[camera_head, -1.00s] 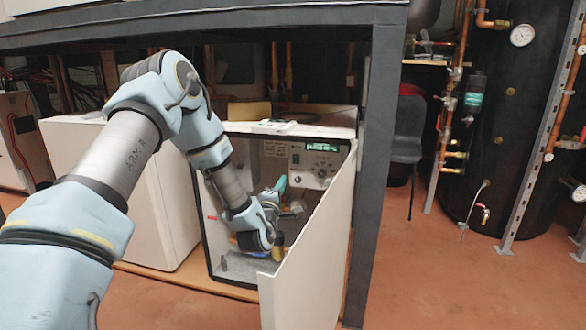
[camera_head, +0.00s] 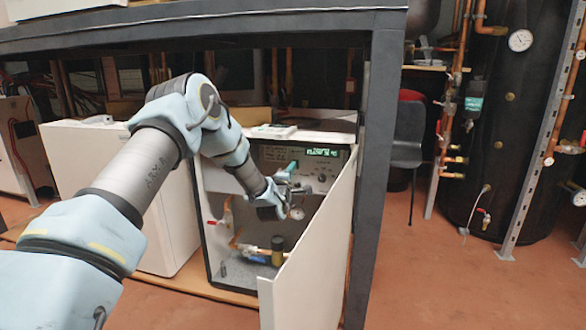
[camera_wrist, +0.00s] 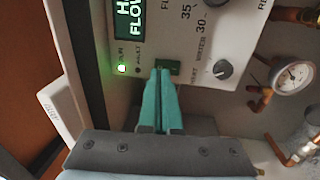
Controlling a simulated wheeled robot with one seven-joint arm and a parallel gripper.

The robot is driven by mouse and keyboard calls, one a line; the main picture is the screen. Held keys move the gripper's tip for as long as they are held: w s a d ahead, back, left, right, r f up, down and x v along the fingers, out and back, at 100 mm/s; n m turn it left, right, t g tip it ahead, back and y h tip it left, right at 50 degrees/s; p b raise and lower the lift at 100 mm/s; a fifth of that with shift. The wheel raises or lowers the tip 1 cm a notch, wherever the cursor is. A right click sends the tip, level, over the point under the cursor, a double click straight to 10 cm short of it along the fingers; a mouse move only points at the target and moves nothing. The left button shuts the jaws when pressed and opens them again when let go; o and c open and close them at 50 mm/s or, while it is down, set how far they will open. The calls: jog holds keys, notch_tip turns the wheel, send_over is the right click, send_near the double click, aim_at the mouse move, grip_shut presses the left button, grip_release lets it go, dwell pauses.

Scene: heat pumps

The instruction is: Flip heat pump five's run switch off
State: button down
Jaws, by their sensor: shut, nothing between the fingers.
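The heat pump is an open white cabinet with a control panel (camera_head: 276,154) at its top and a lit green display (camera_head: 322,152). In the wrist view, the panel shows the display (camera_wrist: 130,22), a lit green lamp (camera_wrist: 122,68) that seems labelled RUN, and a dark lamp marked FAULT (camera_wrist: 138,72). A dark green switch (camera_wrist: 174,66) sits right of these lamps, partly hidden by my fingertips. My gripper (camera_wrist: 161,72) has its teal fingers shut and empty, tips at the switch; I cannot tell if they touch. It also shows before the panel in the head view (camera_head: 291,168).
A round knob (camera_wrist: 222,69) and a pressure gauge (camera_wrist: 292,78) lie right of the switch. The open white door (camera_head: 315,250) stands right of my arm. Pipes and a valve (camera_head: 277,248) fill the cabinet's lower part. A dark frame post (camera_head: 372,180) stands beside the door.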

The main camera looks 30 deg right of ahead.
jog(key=shift+w+d, duration=0.45)
jog(key=shift+w, duration=0.1)
